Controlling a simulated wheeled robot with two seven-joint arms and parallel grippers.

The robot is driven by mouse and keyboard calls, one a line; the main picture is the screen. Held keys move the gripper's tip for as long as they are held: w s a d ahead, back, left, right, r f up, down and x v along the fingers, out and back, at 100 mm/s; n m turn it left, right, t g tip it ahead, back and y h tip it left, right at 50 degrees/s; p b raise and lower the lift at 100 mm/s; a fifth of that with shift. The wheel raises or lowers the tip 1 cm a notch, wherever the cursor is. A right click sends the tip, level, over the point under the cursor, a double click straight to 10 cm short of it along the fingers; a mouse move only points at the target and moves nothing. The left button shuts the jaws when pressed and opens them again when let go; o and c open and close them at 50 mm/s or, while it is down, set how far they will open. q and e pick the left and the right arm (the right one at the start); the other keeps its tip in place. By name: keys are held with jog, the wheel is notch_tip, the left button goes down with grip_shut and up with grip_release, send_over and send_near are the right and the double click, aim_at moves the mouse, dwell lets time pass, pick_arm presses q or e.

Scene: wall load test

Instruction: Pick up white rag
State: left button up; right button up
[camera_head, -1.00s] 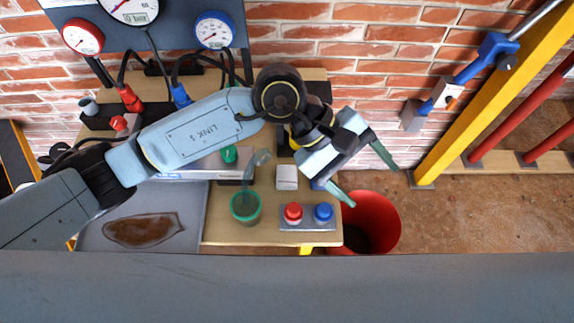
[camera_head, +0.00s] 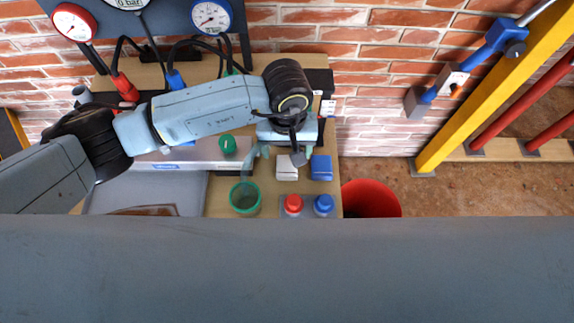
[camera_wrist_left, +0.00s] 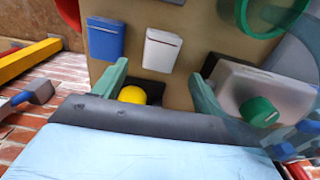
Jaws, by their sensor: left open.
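The white rag (camera_head: 287,167) looks like a small folded block on the wooden bench, just left of a similar blue one (camera_head: 321,167). In the left wrist view the white rag (camera_wrist_left: 161,50) lies beyond the fingertips, beside the blue block (camera_wrist_left: 105,39). My left gripper (camera_head: 284,152) is over the bench close to the white rag, its wrist hiding part of the hand. In the wrist view its two green fingers (camera_wrist_left: 158,76) are spread, with nothing held between them. My right gripper is not in view.
A green-rimmed cup (camera_head: 245,198) stands left of the rag, and a red and blue button pair (camera_head: 308,206) in front. A yellow round thing (camera_wrist_left: 132,94) shows near one finger. A grey box with a green knob (camera_head: 227,144) and a red bin (camera_head: 371,199) flank the area.

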aim_at(287, 165)
pick_arm(q)
jog(key=f, duration=0.4)
jog(key=shift+s+f, duration=0.2)
jog(key=shift+s, duration=0.2)
jog(key=shift+f, duration=0.4)
jog(key=c, duration=1.1)
jog(key=shift+o, duration=0.2)
notch_tip(287, 165, up, 10)
